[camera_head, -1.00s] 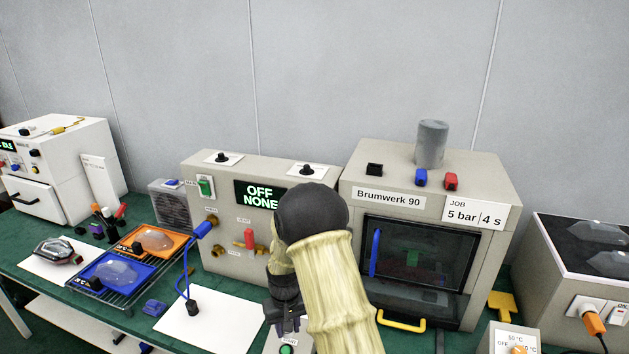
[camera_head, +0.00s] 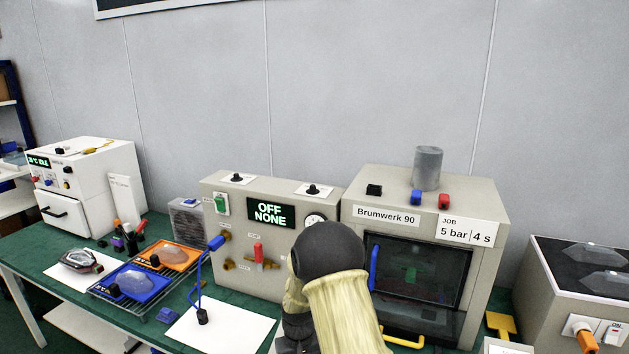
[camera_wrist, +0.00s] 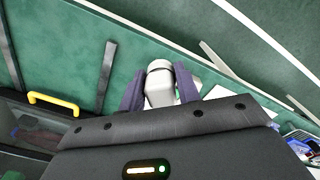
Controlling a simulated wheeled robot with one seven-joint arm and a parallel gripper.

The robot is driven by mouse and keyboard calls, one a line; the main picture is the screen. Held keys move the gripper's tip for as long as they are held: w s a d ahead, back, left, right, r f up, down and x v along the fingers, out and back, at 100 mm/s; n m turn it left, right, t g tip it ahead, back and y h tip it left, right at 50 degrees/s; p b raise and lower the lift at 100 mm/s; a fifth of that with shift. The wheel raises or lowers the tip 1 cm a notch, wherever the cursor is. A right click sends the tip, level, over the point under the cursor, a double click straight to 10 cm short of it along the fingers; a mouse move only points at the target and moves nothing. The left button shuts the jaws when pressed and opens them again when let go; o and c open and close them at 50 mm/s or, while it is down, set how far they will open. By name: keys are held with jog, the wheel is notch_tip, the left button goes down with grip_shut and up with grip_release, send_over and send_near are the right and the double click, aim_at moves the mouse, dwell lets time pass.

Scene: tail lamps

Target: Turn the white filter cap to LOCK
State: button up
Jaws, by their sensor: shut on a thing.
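In the wrist view a white rounded piece with a grey band, which looks like the white filter cap (camera_wrist: 159,88), sits between the two dark fingers of my gripper (camera_wrist: 160,92). The fingers are shut on its sides. Its lower part is hidden by the gripper body. No LOCK mark can be read, so I cannot tell which way the cap is turned. In the head view my arm covers the area in front of the beige machines, and the fingertips and cap are out of sight below the frame.
A beige machine with an OFF NONE display (camera_head: 270,213) stands left of the Brumwerk 90 chamber (camera_head: 480,270). A yellow handle (camera_wrist: 53,103) lies left of my gripper in the wrist view. A rack with blue and orange trays (camera_head: 140,283) stands on the green bench at left.

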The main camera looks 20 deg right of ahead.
jog(key=s+f+b, duration=0.2)
jog(key=s+f, duration=0.1)
jog(key=f, duration=0.8)
jog(key=shift+s+f, duration=0.4)
jog(key=shift+a, duration=0.15)
